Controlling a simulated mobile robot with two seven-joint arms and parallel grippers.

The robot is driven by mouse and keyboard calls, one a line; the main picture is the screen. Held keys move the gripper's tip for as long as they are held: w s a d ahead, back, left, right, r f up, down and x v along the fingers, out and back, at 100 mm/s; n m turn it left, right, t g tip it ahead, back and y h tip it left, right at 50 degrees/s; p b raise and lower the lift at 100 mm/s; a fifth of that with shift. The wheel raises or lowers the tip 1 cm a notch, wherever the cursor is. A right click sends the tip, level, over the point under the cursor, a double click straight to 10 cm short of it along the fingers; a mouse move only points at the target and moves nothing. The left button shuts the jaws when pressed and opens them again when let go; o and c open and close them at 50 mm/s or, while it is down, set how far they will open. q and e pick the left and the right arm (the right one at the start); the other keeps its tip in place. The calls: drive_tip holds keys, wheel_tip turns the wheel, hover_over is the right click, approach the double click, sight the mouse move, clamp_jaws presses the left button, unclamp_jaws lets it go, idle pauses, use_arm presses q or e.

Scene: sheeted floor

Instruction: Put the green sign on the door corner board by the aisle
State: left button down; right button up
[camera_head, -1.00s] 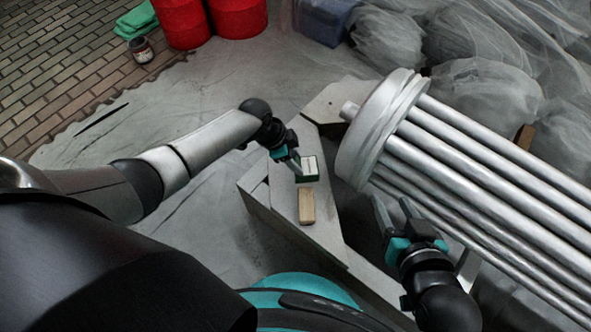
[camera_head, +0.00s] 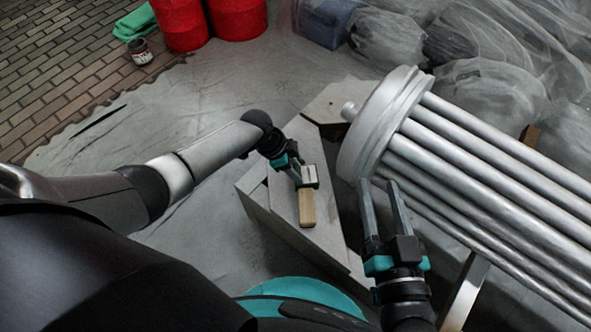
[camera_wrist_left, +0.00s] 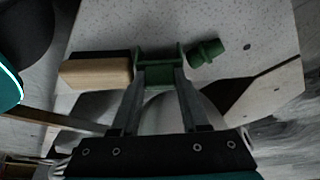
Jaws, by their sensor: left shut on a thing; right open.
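My left gripper (camera_head: 299,177) is shut on a small green piece with a pale top (camera_head: 310,175), above or on the pale angled board (camera_head: 325,232). In the left wrist view the green piece (camera_wrist_left: 158,55) sits between the fingertips. I cannot tell whether it touches the board. A wooden block (camera_head: 306,209) lies close beside it; it also shows in the left wrist view (camera_wrist_left: 97,73). A green cylindrical part (camera_wrist_left: 206,52) shows right of the fingers there. My right gripper (camera_head: 378,184) is open and empty, beside the grey tube bundle (camera_head: 470,165).
Red drums (camera_head: 238,15), a can (camera_head: 140,52) and green cloth (camera_head: 135,22) stand far at the upper left. A blue bin (camera_head: 325,22) and sheeted heaps (camera_head: 490,90) fill the back right. The sheeted floor left of the board is clear.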

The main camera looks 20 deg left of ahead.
use_arm(q)
drive_tip(key=shift+f, duration=0.1)
idle(0.3)
drive_tip(key=c, duration=0.7)
unclamp_jaws()
drive_tip(key=shift+f, duration=0.1)
